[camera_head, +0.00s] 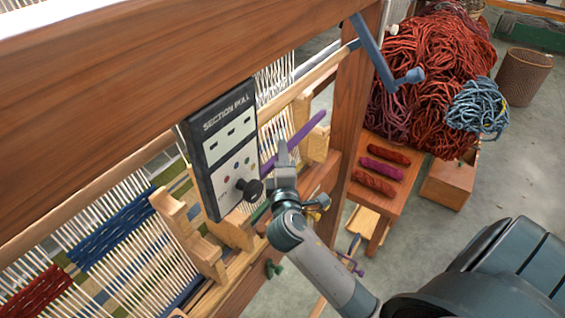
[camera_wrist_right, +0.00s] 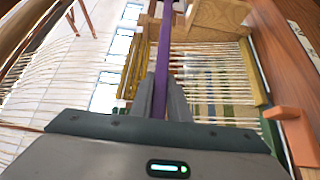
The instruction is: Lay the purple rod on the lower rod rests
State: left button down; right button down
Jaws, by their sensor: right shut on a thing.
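The purple rod (camera_head: 308,129) is in front of the loom's white warp threads, tilted up to the right in the head view. Part of it is hidden behind the control box and my gripper. My right gripper (camera_head: 282,153) is shut on it; in the right wrist view the rod (camera_wrist_right: 164,52) runs away from between the fingers (camera_wrist_right: 160,98). Light wooden notched rests stand on the loom: one at the right (camera_head: 317,144), near the rod, and one at the left (camera_head: 205,257). I cannot tell whether the rod touches the right one. My left gripper is out of view.
A black "SECTION PULL" box (camera_head: 222,150) with a knob hangs close left of my right gripper. The loom's wooden post (camera_head: 352,110) and a blue crank (camera_head: 385,60) stand to the right. A small table (camera_head: 387,203) holds red and purple skeins beside a large yarn heap (camera_head: 430,75).

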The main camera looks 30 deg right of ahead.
notch_tip(320, 180, down, 4)
jog(key=shift+r+p, duration=0.25)
jog(key=shift+p, duration=0.05)
jog(key=c, duration=1.7)
grip_release()
jog(key=shift+f, duration=0.1)
jog(key=b+v, duration=0.4)
jog(key=v, duration=0.8)
